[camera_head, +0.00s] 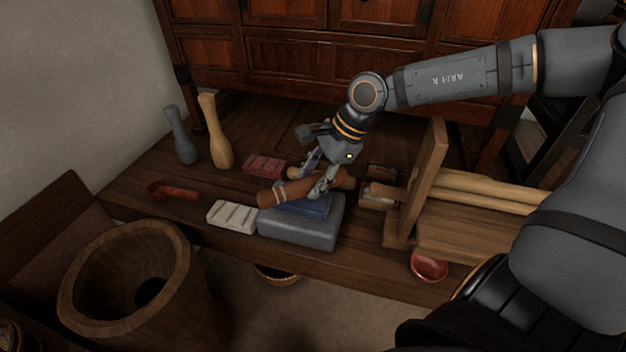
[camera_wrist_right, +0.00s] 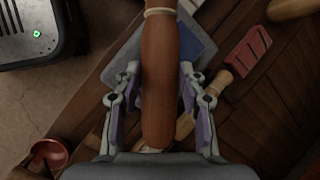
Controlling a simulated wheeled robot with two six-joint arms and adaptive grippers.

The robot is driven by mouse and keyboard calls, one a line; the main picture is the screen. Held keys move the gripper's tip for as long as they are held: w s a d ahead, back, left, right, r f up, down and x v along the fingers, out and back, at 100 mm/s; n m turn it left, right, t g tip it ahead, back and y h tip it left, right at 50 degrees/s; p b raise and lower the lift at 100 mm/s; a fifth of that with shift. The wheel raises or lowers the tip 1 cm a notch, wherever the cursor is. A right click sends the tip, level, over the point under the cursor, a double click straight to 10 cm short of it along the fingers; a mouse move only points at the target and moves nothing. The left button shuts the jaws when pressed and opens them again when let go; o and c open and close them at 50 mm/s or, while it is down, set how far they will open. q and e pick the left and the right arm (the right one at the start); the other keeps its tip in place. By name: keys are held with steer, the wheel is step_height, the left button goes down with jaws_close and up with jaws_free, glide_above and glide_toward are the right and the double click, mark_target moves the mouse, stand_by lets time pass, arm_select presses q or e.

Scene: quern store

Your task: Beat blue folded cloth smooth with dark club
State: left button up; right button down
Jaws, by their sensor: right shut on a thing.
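My right gripper (camera_head: 316,184) is shut on a brown, round club (camera_head: 336,178) with a pale band. The club lies crosswise over the blue folded cloth (camera_head: 312,207). I cannot tell whether it touches the cloth. The cloth lies on a grey stone block (camera_head: 300,232), and the club and fingers hide part of it. In the right wrist view the club (camera_wrist_right: 160,90) runs lengthwise between the two fingers. My left gripper is not in view.
A grey club (camera_head: 181,138) and a tan club (camera_head: 215,135) stand at the bench's left. A red bowl (camera_head: 429,266) sits near the front edge.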

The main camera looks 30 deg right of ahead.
step_height(320, 180, up, 6)
steer(key=p, duration=0.5)
steer(key=shift+f, duration=0.1)
